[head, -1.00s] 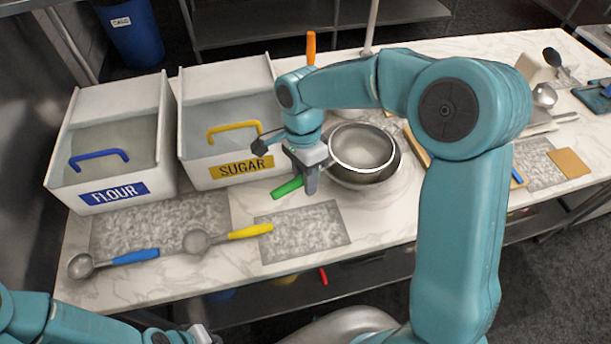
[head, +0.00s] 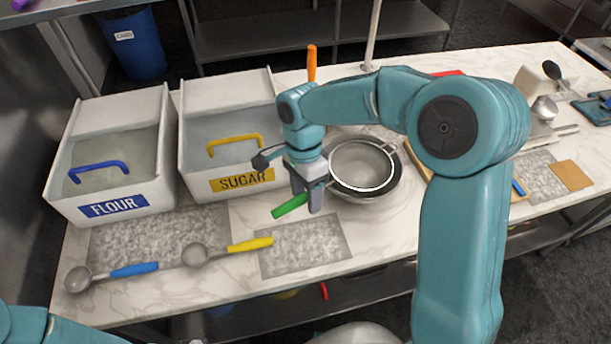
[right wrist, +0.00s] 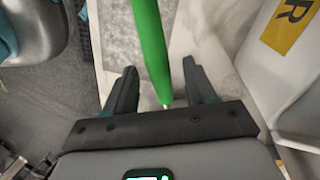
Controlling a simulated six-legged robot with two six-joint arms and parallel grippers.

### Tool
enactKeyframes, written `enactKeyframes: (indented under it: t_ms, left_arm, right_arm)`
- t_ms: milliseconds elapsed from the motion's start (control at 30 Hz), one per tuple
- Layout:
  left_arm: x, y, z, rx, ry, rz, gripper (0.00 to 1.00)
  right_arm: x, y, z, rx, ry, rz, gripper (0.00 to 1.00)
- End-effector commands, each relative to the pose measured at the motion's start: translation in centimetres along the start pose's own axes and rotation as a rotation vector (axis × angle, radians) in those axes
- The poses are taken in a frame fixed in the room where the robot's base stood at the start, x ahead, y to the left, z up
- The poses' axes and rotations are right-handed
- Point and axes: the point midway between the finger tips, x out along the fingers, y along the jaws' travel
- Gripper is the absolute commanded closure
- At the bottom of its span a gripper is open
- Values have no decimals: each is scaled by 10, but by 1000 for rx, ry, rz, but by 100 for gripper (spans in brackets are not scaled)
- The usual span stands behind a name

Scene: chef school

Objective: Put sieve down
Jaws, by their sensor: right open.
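The sieve has a round metal mesh (head: 362,164) and a green handle (head: 290,206). Its mesh rests over a dark metal bowl (head: 378,193) on the marble worktop, and its handle points left toward the front. My right gripper (head: 307,202) is open at the handle. In the right wrist view, the green handle (right wrist: 150,45) lies between the two spread fingers of my right gripper (right wrist: 160,95), with gaps at both sides. Part of the handle is hidden behind the gripper in the head view. My left gripper is out of view; only its arm shows at the bottom left.
A flour bin (head: 110,160) and a sugar bin (head: 229,140) stand behind on the left. Bare worktop shows between the mats and the bowl.

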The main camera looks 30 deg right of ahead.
Motion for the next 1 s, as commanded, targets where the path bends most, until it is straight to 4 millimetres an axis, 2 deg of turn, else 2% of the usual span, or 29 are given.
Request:
enactKeyframes:
  t_ms: [33, 67, 167, 300, 500, 700, 1000]
  left_arm:
    - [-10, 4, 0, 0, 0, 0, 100]
    - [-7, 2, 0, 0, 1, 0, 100]
    - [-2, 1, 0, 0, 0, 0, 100]
    - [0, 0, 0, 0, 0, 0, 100]
    - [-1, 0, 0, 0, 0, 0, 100]
    - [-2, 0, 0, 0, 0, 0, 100]
    - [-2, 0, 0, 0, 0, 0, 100]
  right_arm:
    - [-13, 2, 1, 0, 0, -2, 45]
    - [-14, 1, 1, 0, 0, -5, 45]
    - [-35, 0, 1, 0, 1, -9, 45]
    - [-70, 0, 1, 0, 0, -8, 45]
    - [-110, 0, 1, 0, 0, -5, 45]
    - [-126, 1, 1, 0, 0, -2, 45]
    - [-127, 1, 1, 0, 0, 0, 45]
